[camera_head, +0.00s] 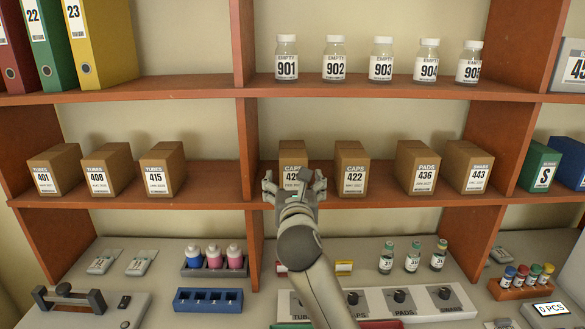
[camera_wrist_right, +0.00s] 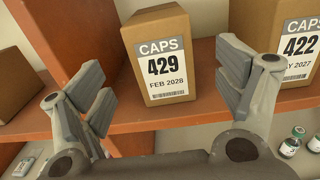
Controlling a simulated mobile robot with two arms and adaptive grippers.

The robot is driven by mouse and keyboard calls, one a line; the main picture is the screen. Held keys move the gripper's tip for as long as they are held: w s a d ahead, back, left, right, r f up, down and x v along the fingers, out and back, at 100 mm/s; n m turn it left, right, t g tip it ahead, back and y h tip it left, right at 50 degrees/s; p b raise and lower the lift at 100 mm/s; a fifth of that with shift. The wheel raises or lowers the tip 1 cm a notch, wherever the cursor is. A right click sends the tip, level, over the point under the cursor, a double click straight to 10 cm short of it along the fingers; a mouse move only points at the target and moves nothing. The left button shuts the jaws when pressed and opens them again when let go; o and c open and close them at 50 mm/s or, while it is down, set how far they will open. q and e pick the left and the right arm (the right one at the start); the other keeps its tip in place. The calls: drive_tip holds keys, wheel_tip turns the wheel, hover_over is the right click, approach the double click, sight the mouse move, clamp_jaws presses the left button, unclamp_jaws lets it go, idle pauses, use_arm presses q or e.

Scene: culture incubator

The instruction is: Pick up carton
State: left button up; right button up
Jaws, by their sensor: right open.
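A brown carton labelled CAPS 429 (camera_wrist_right: 163,57) stands upright on the middle shelf, just right of the upright divider. In the head view the same carton (camera_head: 292,154) is partly hidden behind my right gripper (camera_head: 295,183). In the right wrist view my right gripper (camera_wrist_right: 165,95) is open, with one finger on each side of the carton's front, and the carton lies ahead between them. I cannot tell whether the fingertips touch it. A second carton, CAPS 422 (camera_head: 352,168), stands close on the right and also shows in the right wrist view (camera_wrist_right: 285,50). My left gripper is not in view.
Cartons PADS 436 (camera_head: 418,167) and 443 (camera_head: 469,167) stand farther right, and TUBES cartons (camera_head: 162,169) left of the divider (camera_head: 249,140). Empty bottles (camera_head: 335,60) line the upper shelf. Vials (camera_head: 386,258) and a dispenser panel (camera_head: 425,301) sit below.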

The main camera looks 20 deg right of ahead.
sight(293, 173)
drive_tip(key=p+x, duration=0.1)
drive_tip(key=x, duration=0.4)
drive_tip(key=shift+f, duration=0.1)
drive_tip(key=shift+w+d+p, duration=0.15)
drive_tip(key=shift+w+p, duration=0.2)
drive_tip(key=shift+w, duration=0.15)
drive_tip(key=shift+p+x, duration=0.6)
drive_tip(key=shift+x, duration=1.4)
drive_tip(key=shift+f, duration=0.2)
drive_tip(key=c, duration=1.1)
